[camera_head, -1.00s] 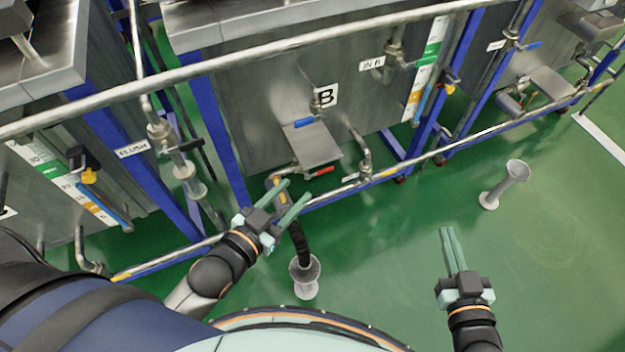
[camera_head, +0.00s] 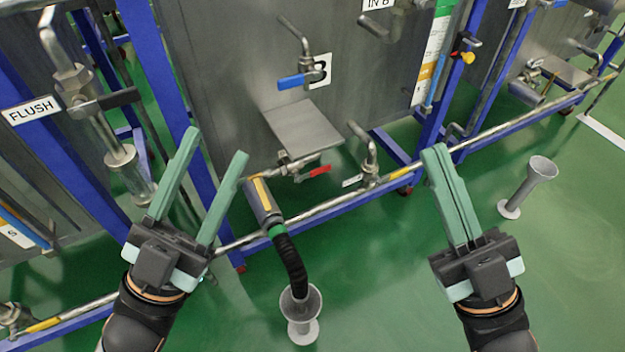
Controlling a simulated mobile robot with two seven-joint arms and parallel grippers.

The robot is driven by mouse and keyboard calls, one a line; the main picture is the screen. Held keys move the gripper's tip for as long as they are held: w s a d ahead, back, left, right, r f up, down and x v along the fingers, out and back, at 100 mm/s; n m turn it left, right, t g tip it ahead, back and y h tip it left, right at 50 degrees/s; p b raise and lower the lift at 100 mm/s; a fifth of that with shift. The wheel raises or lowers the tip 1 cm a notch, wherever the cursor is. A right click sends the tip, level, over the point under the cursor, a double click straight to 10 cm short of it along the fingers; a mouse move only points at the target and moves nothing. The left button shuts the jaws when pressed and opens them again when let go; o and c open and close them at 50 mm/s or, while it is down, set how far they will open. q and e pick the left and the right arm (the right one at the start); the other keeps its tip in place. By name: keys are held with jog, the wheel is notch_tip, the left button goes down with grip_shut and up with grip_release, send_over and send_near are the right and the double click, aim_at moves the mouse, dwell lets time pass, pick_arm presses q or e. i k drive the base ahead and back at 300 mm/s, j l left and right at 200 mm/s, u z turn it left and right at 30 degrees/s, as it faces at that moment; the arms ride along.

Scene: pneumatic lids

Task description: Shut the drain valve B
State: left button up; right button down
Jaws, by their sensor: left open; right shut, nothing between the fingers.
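Tank B (camera_head: 215,60) carries a label B (camera_head: 320,70) on its steel front. Low under its sloped plate, a valve with a red lever (camera_head: 316,172) sits on the outlet pipe. The lever points to the right, roughly along the pipe. A blue-lever valve (camera_head: 292,81) sits higher, beside the label. Which valve is the drain is not readable here. My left gripper (camera_head: 215,147) is open and empty, left of the red lever and apart from it in the picture. My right gripper (camera_head: 435,150) is shut and empty, right of the lever, in front of the blue frame.
A black hose (camera_head: 290,262) runs from the outlet into a floor funnel (camera_head: 302,325). A horizontal rail (camera_head: 330,208) crosses below the valve. A FLUSH valve (camera_head: 110,101) stands at left. Another funnel (camera_head: 530,182) stands at right. Green floor is clear between the funnels.

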aim_at(327, 167)
jog(key=i+l, duration=0.1)
jog(key=l, duration=1.6)
jog(key=i+z, duration=0.05)
